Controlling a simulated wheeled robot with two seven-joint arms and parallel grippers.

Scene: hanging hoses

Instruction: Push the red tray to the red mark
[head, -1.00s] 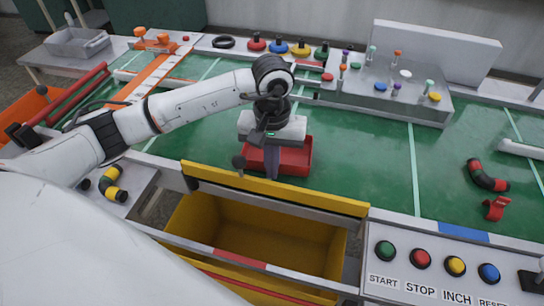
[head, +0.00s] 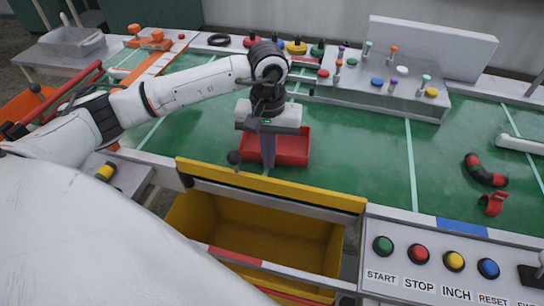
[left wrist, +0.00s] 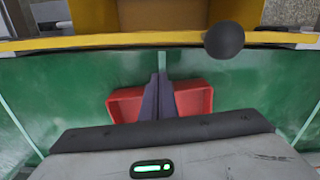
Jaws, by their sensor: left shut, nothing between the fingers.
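The red tray (head: 292,147) lies on the green belt (head: 360,165), beyond the yellow flap. My left gripper (head: 268,163) points down at the tray and is shut and empty. Its fingers cover the tray's left part in the head view. In the left wrist view the shut fingers (left wrist: 158,82) cross the middle of the tray (left wrist: 193,100), their tips by its bin-side edge. I cannot tell whether they touch its wall. A red strip (head: 305,64) shows on the belt's far rail, and a red band (head: 238,256) on a front rail. My right gripper is not in view.
A yellow bin (head: 270,235) stands open below the yellow flap (head: 270,186). A button panel (head: 430,275) is at front right. A fixture block (head: 390,95) with coloured knobs stands at the back. A red-black hose (head: 485,172) and a red clip (head: 492,204) lie right. The belt's middle is clear.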

